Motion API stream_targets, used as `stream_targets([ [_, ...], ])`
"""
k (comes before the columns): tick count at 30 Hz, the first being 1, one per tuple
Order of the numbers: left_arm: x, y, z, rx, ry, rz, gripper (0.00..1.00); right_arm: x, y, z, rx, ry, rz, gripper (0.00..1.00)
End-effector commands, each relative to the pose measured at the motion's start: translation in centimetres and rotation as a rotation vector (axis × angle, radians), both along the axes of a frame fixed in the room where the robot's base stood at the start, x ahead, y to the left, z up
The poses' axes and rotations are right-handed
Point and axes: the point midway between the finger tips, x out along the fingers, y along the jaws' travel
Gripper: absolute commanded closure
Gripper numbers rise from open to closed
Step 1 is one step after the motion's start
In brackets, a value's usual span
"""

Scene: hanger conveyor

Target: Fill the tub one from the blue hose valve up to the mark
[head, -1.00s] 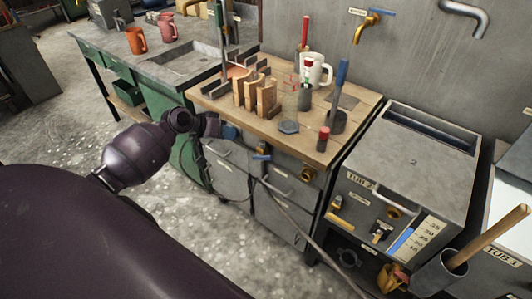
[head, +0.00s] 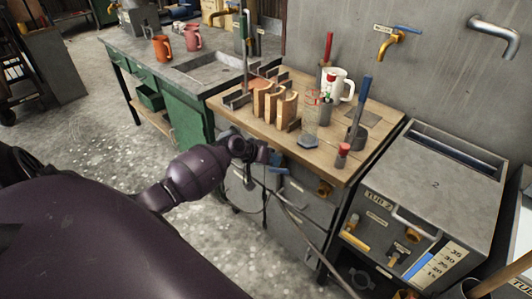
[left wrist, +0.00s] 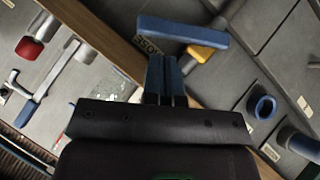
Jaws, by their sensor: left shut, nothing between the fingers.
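The hose valve has a blue lever and a brass-yellow body on the front of the wooden-topped bench. In the left wrist view its blue lever (left wrist: 182,30) lies just beyond my left gripper's fingertips (left wrist: 165,60); I cannot tell whether they touch. In the head view my left gripper (head: 268,156) is at the bench front beside the lever, shut and empty. Tub one (head: 522,286) shows only as a sliver at the right edge; its mark and inside are out of view. A grey hose (head: 318,252) runs down from the valve area toward the lower right. My right gripper is not in view.
Tub two (head: 440,185), with a level scale (head: 437,262), stands right of the bench. A white mug (head: 337,84), wooden blocks and tools crowd the wooden top (head: 300,155). A brass tap (head: 391,42) and a grey spout (head: 497,35) are on the wall.

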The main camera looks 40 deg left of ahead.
Motion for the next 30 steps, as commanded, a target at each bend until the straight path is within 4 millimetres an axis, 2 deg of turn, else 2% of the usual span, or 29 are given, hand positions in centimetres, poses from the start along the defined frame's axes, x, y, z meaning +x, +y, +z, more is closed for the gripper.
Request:
stream_targets([
  [7, -0.1, -0.9, -1.3, -0.001, -0.001, 0.000, 1.00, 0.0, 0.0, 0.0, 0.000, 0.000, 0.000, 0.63],
  [19, -0.1, -0.9, -1.3, 0.003, -0.001, 0.001, 1.00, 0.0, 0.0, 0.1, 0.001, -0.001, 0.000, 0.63],
  [30, -0.1, -1.3, -1.4, 0.063, -0.007, -0.001, 1.00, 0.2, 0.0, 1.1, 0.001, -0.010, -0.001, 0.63],
])
